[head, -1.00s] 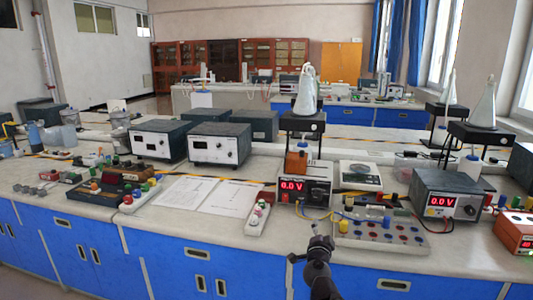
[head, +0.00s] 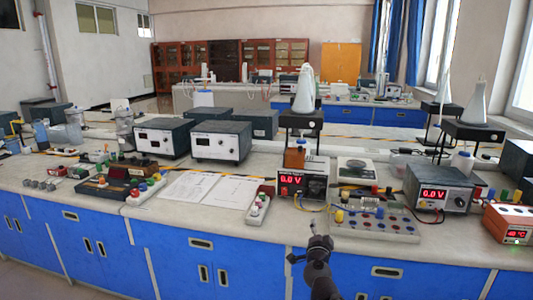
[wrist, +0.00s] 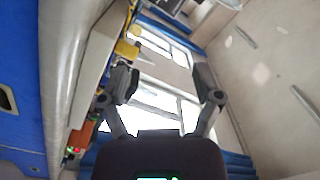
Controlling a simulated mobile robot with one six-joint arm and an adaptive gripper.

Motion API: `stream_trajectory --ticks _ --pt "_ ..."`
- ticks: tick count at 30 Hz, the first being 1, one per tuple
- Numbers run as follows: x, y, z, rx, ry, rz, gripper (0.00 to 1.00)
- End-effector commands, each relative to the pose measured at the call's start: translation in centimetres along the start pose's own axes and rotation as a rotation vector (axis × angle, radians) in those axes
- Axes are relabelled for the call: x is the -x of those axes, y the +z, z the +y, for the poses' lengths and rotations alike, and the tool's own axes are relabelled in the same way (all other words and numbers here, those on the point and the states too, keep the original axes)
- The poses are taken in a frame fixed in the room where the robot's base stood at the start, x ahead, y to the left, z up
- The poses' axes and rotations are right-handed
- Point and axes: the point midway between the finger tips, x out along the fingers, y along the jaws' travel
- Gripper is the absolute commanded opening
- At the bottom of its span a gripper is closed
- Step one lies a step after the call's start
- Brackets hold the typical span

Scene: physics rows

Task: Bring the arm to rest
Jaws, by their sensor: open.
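My arm rises from the bottom of the head view, in front of the blue bench cabinets. My gripper (head: 314,232) is at its upper end, small, in front of the bench's front edge. In the wrist view my gripper (wrist: 166,82) has its two fingers spread well apart. Nothing is between them but the distant window and wall.
The white bench top (head: 280,226) holds a power supply (head: 303,186), a component board (head: 375,222), a second power supply (head: 438,188) and an orange meter (head: 510,222). Papers (head: 205,189) lie left of centre. Blue cabinets (head: 200,262) line the front.

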Motion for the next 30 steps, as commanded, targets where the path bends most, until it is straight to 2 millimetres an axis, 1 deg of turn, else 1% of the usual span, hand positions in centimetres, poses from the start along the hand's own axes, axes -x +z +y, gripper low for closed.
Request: stream_trajectory --ticks 8,13,17,23,26,30 --pt "0.1 1.1 -1.1 0.048 -0.065 -0.066 0.82" --pt "0.3 2.2 -1.8 0.093 -0.119 -0.133 0.82" --pt "0.6 3.5 -2.4 0.142 -0.165 -0.208 0.82" --pt "2.0 6.7 -2.6 0.263 -0.239 -0.400 0.82" --pt "3.0 8.5 -2.0 0.331 -0.255 -0.515 0.82" --pt "4.6 10.7 -0.5 0.427 -0.249 -0.680 0.82"
